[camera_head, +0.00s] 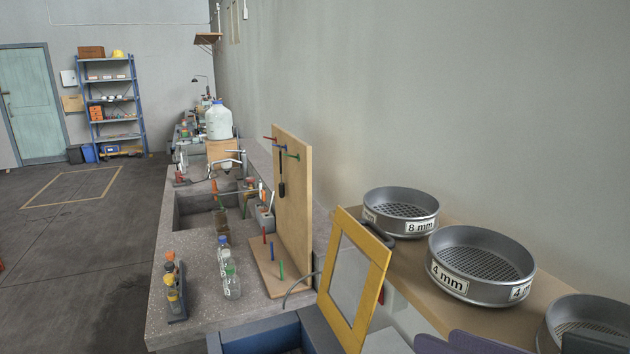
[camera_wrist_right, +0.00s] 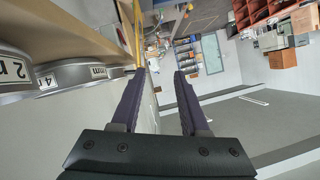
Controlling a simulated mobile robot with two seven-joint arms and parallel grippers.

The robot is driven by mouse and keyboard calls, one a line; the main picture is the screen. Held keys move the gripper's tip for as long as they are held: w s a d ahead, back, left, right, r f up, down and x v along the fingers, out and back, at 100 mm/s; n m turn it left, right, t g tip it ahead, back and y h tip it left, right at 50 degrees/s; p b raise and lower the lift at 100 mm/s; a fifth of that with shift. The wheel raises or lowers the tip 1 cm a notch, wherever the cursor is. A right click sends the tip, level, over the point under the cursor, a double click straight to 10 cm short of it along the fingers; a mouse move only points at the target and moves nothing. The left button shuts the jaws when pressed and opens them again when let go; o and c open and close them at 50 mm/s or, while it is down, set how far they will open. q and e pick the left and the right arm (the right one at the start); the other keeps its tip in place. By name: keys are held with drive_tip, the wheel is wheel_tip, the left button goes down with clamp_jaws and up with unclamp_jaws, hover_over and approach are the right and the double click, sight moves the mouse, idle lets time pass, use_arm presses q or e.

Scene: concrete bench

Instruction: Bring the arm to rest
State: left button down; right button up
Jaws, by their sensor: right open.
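My right gripper (camera_head: 448,342) shows at the bottom edge of the head view, where only parts of its purple fingers are in sight. In the right wrist view the two purple fingers of this gripper (camera_wrist_right: 160,76) stand apart with nothing between them. It is open and empty, in front of the shelf with the sieves. My left gripper is in neither view.
A wooden shelf (camera_head: 455,309) carries an 8 mm sieve (camera_head: 372,216), a 4 mm sieve (camera_head: 437,269) and another sieve (camera_head: 546,339). A yellow-framed panel (camera_head: 377,251) stands left of the gripper. Bottles (camera_head: 231,283) stand on the concrete bench (camera_head: 207,325).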

drive_tip(key=s+d+f+g+h, duration=0.3)
drive_tip(key=s+g, duration=0.1)
drive_tip(key=s, duration=0.4)
drive_tip(key=s+d+f+g+h, duration=0.2)
drive_tip(key=s+g+h, duration=0.15)
drive_tip(key=s, duration=0.55)
use_arm(q)
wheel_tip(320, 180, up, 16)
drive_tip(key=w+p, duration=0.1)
drive_tip(key=p, duration=1.4)
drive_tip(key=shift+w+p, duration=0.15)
drive_tip(key=shift+p, duration=0.2)
use_arm(e)
wheel_tip(320, 180, up, 16)
drive_tip(key=shift+w+d+f, duration=0.15)
drive_tip(key=shift+d+f, duration=0.05)
drive_tip(key=shift+d, duration=0.1)
